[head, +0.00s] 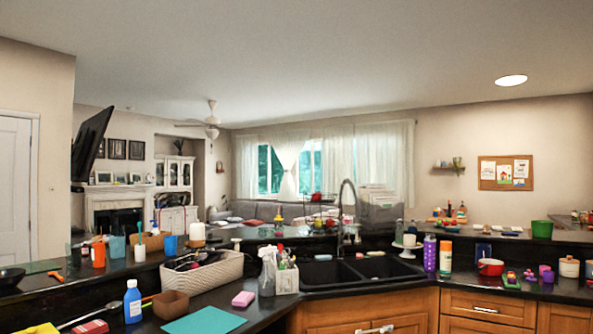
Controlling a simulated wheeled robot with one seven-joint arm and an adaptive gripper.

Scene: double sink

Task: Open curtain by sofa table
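White sheer curtains (383,160) hang over the wide window (270,170) on the far wall. A left curtain panel (246,165) hangs at the window's left end, and a gathered panel (290,165) hangs near the middle. Bare glass with green outside shows on both sides of the gathered panel. The right part of the window is covered by curtain. A grey sofa (262,211) stands below the window, partly hidden by the counter. I cannot make out a sofa table clearly. My gripper is not in this view.
A dark counter with a double sink (350,272) and tall faucet (347,205) stands between me and the window. It holds a woven basket (201,275), a spray bottle (267,268), a blue bottle (132,301), a purple bottle (430,253) and a red pot (491,267).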

